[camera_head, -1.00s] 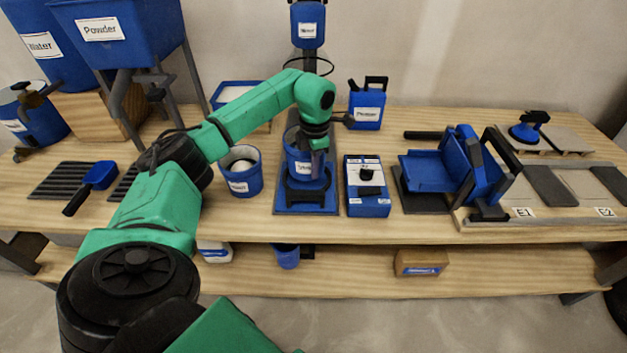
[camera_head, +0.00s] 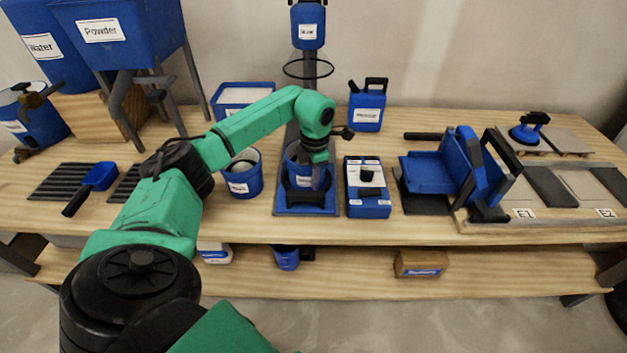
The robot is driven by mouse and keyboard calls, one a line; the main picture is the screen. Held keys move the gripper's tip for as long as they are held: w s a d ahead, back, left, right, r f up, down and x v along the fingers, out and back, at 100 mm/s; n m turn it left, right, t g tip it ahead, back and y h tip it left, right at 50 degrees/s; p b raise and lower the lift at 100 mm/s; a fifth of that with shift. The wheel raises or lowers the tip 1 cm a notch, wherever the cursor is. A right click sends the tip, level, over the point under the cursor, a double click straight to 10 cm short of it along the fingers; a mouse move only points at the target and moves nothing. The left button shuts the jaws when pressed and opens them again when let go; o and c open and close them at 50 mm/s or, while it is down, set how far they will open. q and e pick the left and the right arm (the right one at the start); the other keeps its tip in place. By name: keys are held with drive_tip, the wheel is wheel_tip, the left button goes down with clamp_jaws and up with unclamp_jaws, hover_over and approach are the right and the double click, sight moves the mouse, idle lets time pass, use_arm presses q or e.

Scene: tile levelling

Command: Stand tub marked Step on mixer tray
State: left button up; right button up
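A blue tub (camera_head: 303,180) with a white label stands upright at the mixer tray (camera_head: 307,210), behind the tray's dark front bracket. The label is too small to read for certain. My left gripper (camera_head: 320,172) points down at the tub's right side and appears shut on its wall; the fingertips are partly hidden. The tub's base is behind the bracket, so I cannot see fully whether it touches the tray. My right gripper is not in view.
Another blue labelled tub (camera_head: 242,178) holding pale material stands just left of the tray. A blue control box (camera_head: 367,190) stands close on the right. A ring (camera_head: 308,68) hangs from the column above. A blue jug (camera_head: 367,105) stands behind to the right.

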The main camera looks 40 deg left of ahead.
use_arm(q)
wheel_tip(320, 180, up, 11)
drive_tip(key=p, duration=0.1)
drive_tip(key=shift+s+d+r, duration=0.15)
drive_tip(key=shift+d, duration=0.1)
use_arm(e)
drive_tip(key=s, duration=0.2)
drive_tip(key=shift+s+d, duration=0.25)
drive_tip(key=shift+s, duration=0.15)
